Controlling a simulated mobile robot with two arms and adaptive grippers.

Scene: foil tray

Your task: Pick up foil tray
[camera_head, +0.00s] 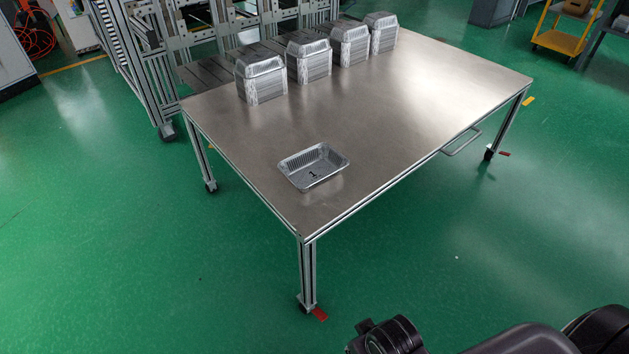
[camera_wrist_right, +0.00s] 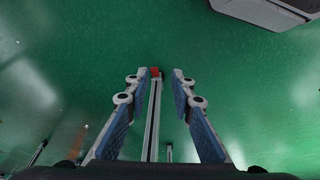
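A single silver foil tray (camera_head: 296,176) lies upright and empty-looking near the front corner of the metal table (camera_head: 400,110) in the head view, with a small dark mark on its bottom. My right gripper (camera_wrist_right: 160,84) is open in the right wrist view, its two fingers apart with green floor and a table leg beyond them and nothing between them. In the head view part of my arm shows at the bottom right, well apart from the tray. My left gripper is not in either view.
Several stacks of foil trays (camera_head: 262,82) stand in a row along the table's back edge. A handle (camera_head: 462,142) sticks out from the right side. Racks (camera_head: 150,60) stand behind the table. The table surface around the single tray is clear, and green floor is open in front.

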